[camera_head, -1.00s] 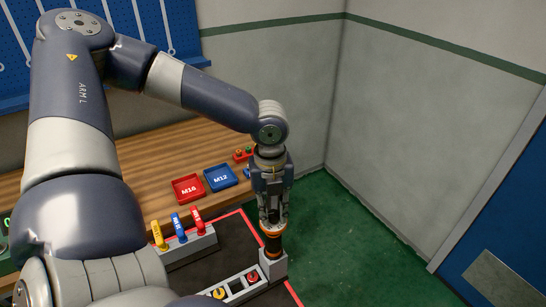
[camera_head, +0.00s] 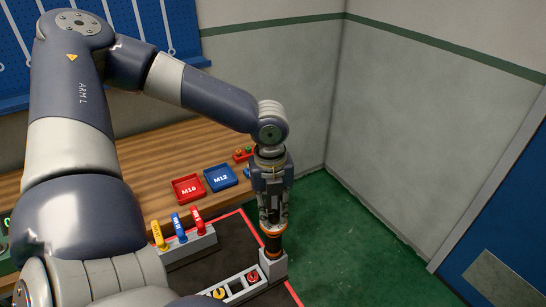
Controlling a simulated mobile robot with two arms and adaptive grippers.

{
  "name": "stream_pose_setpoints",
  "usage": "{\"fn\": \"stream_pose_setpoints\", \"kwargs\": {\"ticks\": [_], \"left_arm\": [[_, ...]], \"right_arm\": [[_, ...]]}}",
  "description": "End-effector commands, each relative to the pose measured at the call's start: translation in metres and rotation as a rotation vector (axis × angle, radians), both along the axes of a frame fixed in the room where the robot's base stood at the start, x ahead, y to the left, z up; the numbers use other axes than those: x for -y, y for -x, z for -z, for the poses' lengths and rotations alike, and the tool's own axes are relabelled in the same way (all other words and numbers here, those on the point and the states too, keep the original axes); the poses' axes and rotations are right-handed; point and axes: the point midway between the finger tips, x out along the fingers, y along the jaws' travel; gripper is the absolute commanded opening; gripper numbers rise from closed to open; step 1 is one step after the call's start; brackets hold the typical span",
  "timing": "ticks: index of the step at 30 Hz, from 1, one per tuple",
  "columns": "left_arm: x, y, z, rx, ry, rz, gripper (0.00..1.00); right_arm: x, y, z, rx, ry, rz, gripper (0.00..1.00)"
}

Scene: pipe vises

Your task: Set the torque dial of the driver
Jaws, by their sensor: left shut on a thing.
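The driver (camera_head: 272,245) stands upright in a grey holder (camera_head: 273,266) at the right end of the black mat. It shows a dark body with orange bands. My left gripper (camera_head: 272,222) points straight down over the driver and is shut on its upper part. The fingers hide most of the top, and I cannot read any dial marking. My right gripper is not in view.
A grey block (camera_head: 190,246) holds yellow, blue and red-handled tools. A grey rack (camera_head: 240,286) with round yellow and red pieces lies left of the holder. Red M10 (camera_head: 188,189) and blue M12 (camera_head: 221,178) trays sit behind on the wooden bench (camera_head: 150,180).

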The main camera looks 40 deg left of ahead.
Motion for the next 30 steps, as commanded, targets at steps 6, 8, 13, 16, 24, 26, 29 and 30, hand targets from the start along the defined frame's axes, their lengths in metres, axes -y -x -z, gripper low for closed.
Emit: {"fn": "stream_pose_setpoints", "kwargs": {"ticks": [6,8,13,16,24,26,29,30], "left_arm": [[0.000,-0.001,-0.001,0.004,0.000,0.000,0.00],[0.000,-0.001,-0.001,0.004,0.000,0.000,0.29],[0.000,-0.001,-0.001,0.003,0.000,0.000,0.44],[0.000,-0.001,-0.001,0.001,0.000,0.000,0.44],[0.000,-0.001,-0.011,0.004,-0.001,0.000,0.44],[0.000,-0.001,-0.019,0.007,0.001,-0.001,0.44],[-0.001,-0.001,-0.038,0.009,0.002,-0.001,0.44],[-0.001,-0.001,-0.047,0.009,0.000,0.000,0.44]], "right_arm": [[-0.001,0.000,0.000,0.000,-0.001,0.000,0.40],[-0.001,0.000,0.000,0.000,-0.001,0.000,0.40],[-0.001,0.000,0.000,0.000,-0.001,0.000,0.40],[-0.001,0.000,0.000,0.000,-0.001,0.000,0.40],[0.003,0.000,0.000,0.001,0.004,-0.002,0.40],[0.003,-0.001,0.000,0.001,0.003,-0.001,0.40],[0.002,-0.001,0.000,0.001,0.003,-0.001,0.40],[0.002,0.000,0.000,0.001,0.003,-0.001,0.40]]}}
